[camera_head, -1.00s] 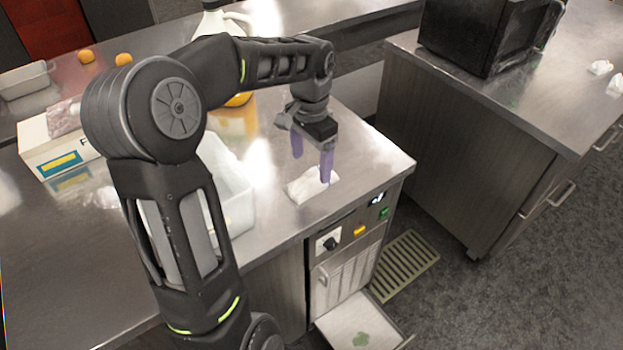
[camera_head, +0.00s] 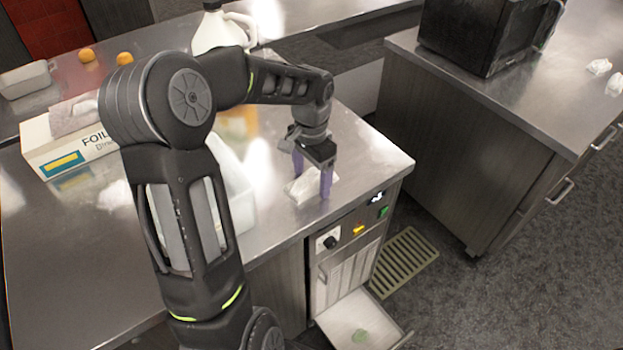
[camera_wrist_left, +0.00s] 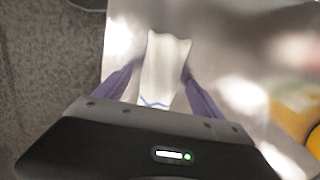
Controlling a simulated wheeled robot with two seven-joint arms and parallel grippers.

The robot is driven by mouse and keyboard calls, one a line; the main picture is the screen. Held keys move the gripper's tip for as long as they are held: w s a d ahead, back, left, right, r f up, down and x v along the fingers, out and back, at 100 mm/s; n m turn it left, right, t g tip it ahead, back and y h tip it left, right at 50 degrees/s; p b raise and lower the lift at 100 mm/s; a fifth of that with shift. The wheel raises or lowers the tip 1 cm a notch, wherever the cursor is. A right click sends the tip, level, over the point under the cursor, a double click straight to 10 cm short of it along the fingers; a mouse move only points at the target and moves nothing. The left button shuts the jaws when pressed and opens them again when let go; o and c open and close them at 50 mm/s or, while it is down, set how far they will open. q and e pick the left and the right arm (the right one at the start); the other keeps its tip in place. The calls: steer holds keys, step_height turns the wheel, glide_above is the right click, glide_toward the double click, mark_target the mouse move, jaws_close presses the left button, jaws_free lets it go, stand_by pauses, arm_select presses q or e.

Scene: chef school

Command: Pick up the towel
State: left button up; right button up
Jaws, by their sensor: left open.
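A small crumpled white towel (camera_head: 303,190) lies on the steel counter near its front right corner. My left gripper (camera_head: 312,178) points down over it, with purple fingers at the towel's level. In the left wrist view the towel (camera_wrist_left: 163,68), with a blue line near its lower end, lies between the two spread fingers of my left gripper (camera_wrist_left: 158,78). The gripper is open. I cannot tell whether the fingers touch the cloth. My right gripper is not in view.
A foil box (camera_head: 60,150) with a greyish cloth on top is farther left. A white jug (camera_head: 222,30) stands behind. Below the counter, a drawer (camera_head: 345,325) is open.

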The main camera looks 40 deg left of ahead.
mark_target(312, 176)
arm_select(q)
steer(key=c, duration=1.5)
steer(key=shift+r, duration=0.1)
step_height(312, 176, up, 10)
steer(key=shift+f+b, duration=0.1)
steer(key=shift+b, duration=0.6)
